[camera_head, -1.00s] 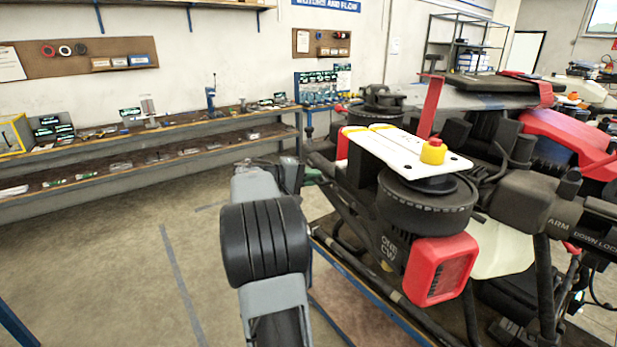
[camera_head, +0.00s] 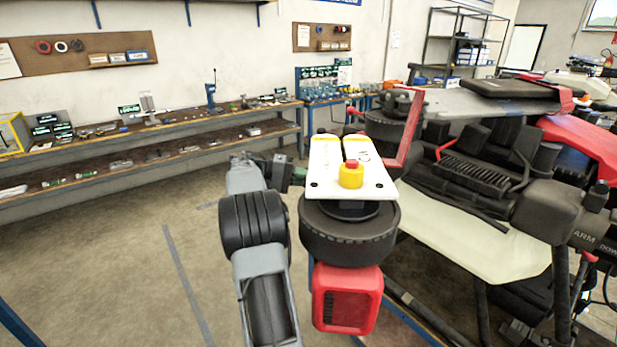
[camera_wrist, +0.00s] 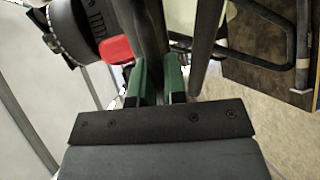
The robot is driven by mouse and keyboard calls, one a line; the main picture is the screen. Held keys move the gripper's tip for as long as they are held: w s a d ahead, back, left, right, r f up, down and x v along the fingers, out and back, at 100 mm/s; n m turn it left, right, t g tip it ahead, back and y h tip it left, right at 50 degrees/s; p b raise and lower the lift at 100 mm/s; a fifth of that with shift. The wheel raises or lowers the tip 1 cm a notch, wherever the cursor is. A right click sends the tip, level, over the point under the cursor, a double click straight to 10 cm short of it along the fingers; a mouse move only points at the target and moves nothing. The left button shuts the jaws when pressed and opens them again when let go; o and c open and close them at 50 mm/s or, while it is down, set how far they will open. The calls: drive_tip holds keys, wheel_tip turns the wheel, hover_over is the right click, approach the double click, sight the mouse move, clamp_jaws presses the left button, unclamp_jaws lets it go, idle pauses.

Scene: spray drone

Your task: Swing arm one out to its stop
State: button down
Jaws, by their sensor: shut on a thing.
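Arm one of the spray drone ends in a black round motor (camera_head: 348,240) with a red block (camera_head: 346,300) below it. White plates (camera_head: 340,170) with a yellow and red cap (camera_head: 351,174) lie on top. This end hangs out to the left of the drone's body (camera_head: 480,170). In the wrist view my gripper (camera_wrist: 155,82) has green fingers shut on the dark arm tube (camera_wrist: 152,35). The motor also shows there at upper left (camera_wrist: 72,28). The arm's hinge and stop cannot be made out.
A workbench (camera_head: 130,145) with small parts runs along the left wall. The floor (camera_head: 130,250) in front of it is clear.

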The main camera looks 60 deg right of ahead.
drive_tip(key=shift+w, duration=0.4)
drive_tip(key=c, duration=1.2)
unclamp_jaws()
drive_tip(key=shift+s+y, duration=0.1)
drive_tip(key=shift+y, duration=0.2)
drive_tip(key=p+v, duration=0.5)
drive_tip(key=v, duration=0.8)
drive_tip(key=shift+w+a+p, duration=0.1)
drive_tip(key=shift+w+p, duration=0.2)
drive_tip(key=shift+p, duration=0.1)
